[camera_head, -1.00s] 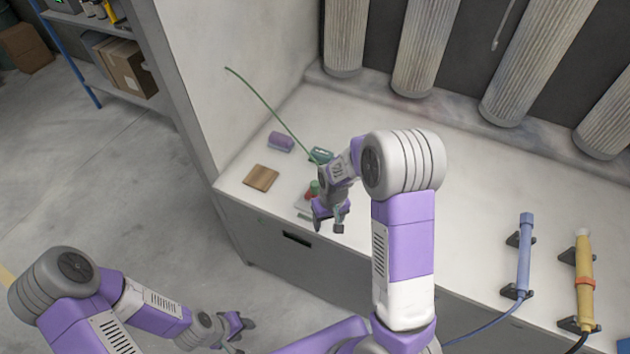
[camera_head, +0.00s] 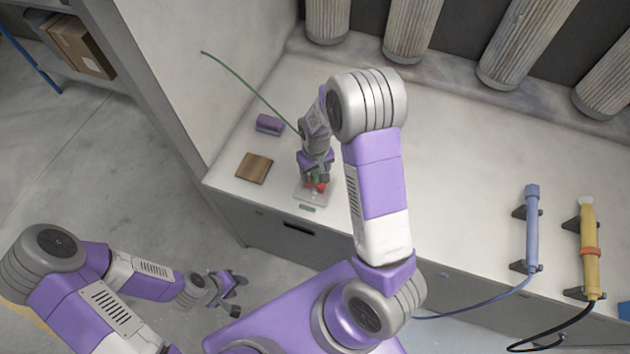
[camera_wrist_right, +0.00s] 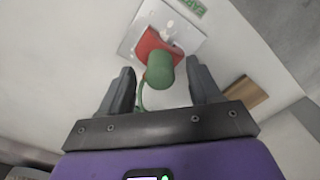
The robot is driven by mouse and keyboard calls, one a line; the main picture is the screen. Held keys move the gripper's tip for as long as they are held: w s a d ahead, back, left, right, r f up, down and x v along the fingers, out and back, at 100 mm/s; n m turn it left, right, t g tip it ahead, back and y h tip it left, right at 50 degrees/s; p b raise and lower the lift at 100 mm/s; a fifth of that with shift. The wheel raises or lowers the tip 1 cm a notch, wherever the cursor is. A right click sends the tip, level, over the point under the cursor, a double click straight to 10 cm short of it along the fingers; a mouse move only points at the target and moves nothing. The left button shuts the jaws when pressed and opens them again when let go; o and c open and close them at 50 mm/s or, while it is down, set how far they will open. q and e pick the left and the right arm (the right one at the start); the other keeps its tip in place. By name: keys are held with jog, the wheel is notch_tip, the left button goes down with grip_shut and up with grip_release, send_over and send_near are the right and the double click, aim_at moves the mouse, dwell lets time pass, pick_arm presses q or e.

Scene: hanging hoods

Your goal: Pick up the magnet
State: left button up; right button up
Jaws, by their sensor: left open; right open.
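What seems to be the magnet is a red block (camera_wrist_right: 150,42) with a green cylinder (camera_wrist_right: 160,70) sticking up from it, resting on a pale metal plate (camera_wrist_right: 188,38) on the bench. A thin green cord or loop hangs by the cylinder. My right gripper (camera_wrist_right: 162,82) is open, with a finger on either side of the cylinder and gaps visible to both. In the head view my right gripper (camera_head: 316,176) is just above the plate (camera_head: 308,198) and hides most of the magnet; a little red (camera_head: 318,187) shows. My left gripper (camera_head: 230,287) is open and empty, low, in front of the bench.
A brown wooden block (camera_head: 254,168) and a purple object (camera_head: 270,124) lie left of the plate. A thin green line (camera_head: 245,85) runs from the side wall towards my right gripper. A blue tool (camera_head: 531,230) and a yellow tool (camera_head: 588,240) rest in holders at right. The bench middle is clear.

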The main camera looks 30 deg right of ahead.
jog(key=shift+f, duration=0.5)
jog(key=shift+c, duration=0.2)
jog(key=shift+r, duration=0.1)
grip_shut()
